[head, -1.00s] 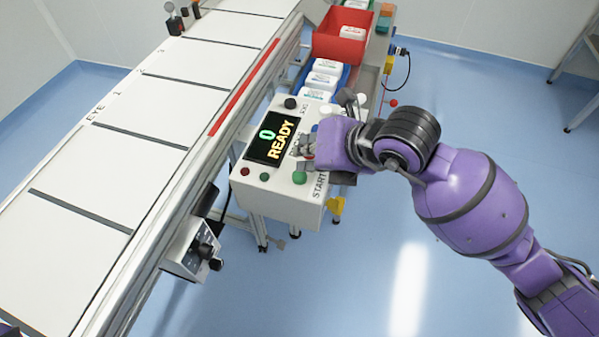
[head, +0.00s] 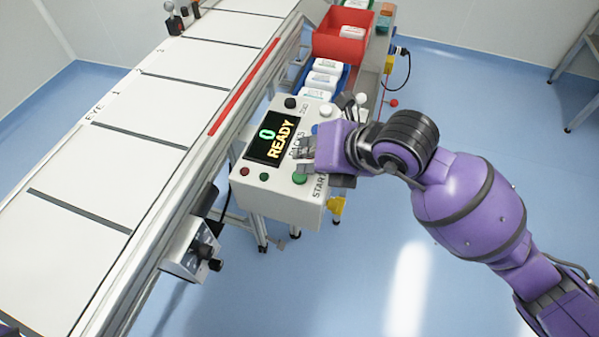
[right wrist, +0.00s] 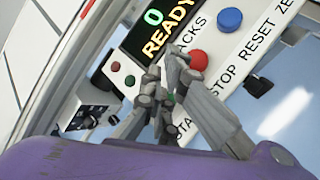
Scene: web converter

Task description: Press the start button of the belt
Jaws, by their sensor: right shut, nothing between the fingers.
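The control box (head: 275,200) beside the belt carries a lit display (head: 271,138) reading "0 READY". The green start button (head: 299,178) sits at its near right corner by the word START. My right gripper (head: 304,158) is shut and empty, just above the box and close to the green button. In the right wrist view its closed fingertips (right wrist: 172,62) lie beside the red stop button (right wrist: 197,60). Only a bit of green shows between the finger links there. I cannot tell whether the fingers touch the panel. My left gripper is not in view.
The white belt (head: 120,128) runs along the left. A blue button (right wrist: 229,18) is beyond the stop button. A red bin (head: 340,47) and a blue bin holding white packs stand behind the box. The floor at the right is open.

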